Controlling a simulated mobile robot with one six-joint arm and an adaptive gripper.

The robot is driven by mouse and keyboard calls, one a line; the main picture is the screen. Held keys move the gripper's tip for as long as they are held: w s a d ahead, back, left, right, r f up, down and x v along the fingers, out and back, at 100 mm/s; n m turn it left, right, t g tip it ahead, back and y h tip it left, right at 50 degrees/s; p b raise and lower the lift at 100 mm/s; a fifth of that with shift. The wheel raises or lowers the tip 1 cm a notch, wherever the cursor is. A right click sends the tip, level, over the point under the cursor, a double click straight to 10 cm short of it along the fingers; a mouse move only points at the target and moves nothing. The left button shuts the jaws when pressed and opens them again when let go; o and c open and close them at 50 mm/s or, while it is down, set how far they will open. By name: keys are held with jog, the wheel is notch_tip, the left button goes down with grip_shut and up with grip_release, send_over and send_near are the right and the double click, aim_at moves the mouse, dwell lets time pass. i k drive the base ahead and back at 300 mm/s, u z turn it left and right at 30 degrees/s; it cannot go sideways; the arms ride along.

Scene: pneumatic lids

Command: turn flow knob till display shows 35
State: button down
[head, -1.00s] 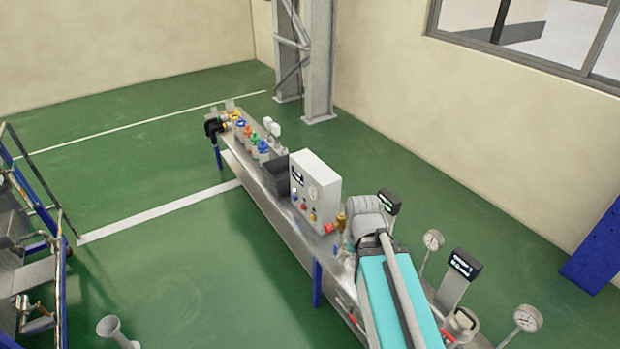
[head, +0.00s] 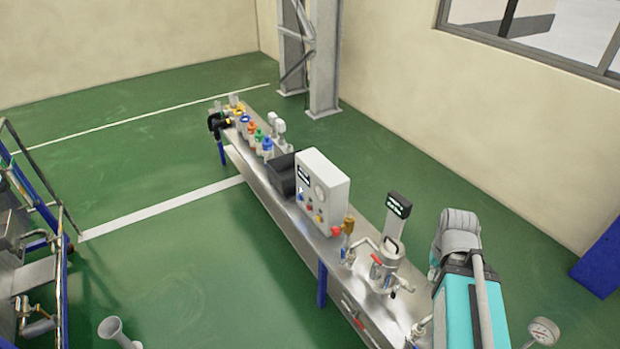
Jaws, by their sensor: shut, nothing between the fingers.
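A white control box (head: 326,190) stands on the steel bench with a small dark display (head: 303,172), a round gauge and several small coloured knobs (head: 317,217) on its front. A second dark display (head: 399,205) stands on a post behind a metal vessel (head: 382,270). The digits on both are too small to read, and I cannot tell which knob is the flow knob. My teal arm and its grey wrist are over the bench's right end. My gripper is not visible; the wrist and arm hide that area, including another display post seen earlier.
The steel bench (head: 272,200) runs from back left to front right. Several colour-capped fittings (head: 257,136) and a black bin (head: 283,174) stand left of the box. A dial gauge (head: 543,331) is at the lower right. Green floor left of the bench is largely clear.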

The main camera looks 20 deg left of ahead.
aim_at(335, 231)
jog(key=z, duration=0.05)
jog(key=k, duration=1.65)
jog(key=u, duration=0.7)
jog(key=i, duration=1)
jog(key=z, duration=0.05)
